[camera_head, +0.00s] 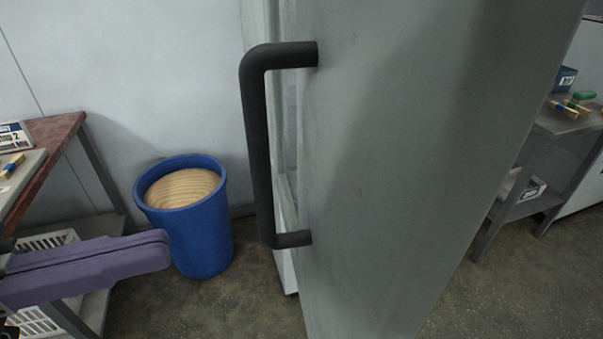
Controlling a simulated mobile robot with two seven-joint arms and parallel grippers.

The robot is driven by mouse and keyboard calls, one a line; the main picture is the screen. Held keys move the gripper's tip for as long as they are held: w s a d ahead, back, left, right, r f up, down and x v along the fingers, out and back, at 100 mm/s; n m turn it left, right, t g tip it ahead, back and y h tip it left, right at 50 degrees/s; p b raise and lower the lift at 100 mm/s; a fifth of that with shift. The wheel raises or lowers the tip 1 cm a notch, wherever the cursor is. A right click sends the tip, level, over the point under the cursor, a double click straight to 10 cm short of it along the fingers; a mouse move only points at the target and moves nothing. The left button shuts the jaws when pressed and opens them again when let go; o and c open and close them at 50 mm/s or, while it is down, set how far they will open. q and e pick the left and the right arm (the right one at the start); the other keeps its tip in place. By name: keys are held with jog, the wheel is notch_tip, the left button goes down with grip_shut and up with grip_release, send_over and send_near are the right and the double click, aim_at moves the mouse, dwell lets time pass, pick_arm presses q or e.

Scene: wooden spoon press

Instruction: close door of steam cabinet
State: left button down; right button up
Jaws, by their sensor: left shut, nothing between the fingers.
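A narrow strip of the pale cabinet (286,215) shows behind the handle; most of the cabinet is hidden by the door. My left gripper (160,250) comes in from the lower left, with purple fingers shut together and empty. It is left of the handle and apart from it. My right gripper is not in view.
A blue bin (200,235) with a round wooden-looking content stands on the floor beyond my left gripper. A table (55,150) with a shelf is at the left. A grey metal table (560,122) with small items stands at the right, behind the door.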

pick_arm(q)
jog(key=s+a+m+g+h, duration=0.1)
jog(key=s+a+g, duration=0.1)
jog(key=p, duration=0.4)
send_near(345, 247)
jog(key=shift+g, duration=0.3)
jog(key=x, duration=0.6)
jog(key=shift+w+r, duration=0.15)
jog(key=shift+w+d, duration=0.1)
jog(key=shift+d, duration=0.25)
jog(key=shift+d, duration=0.1)
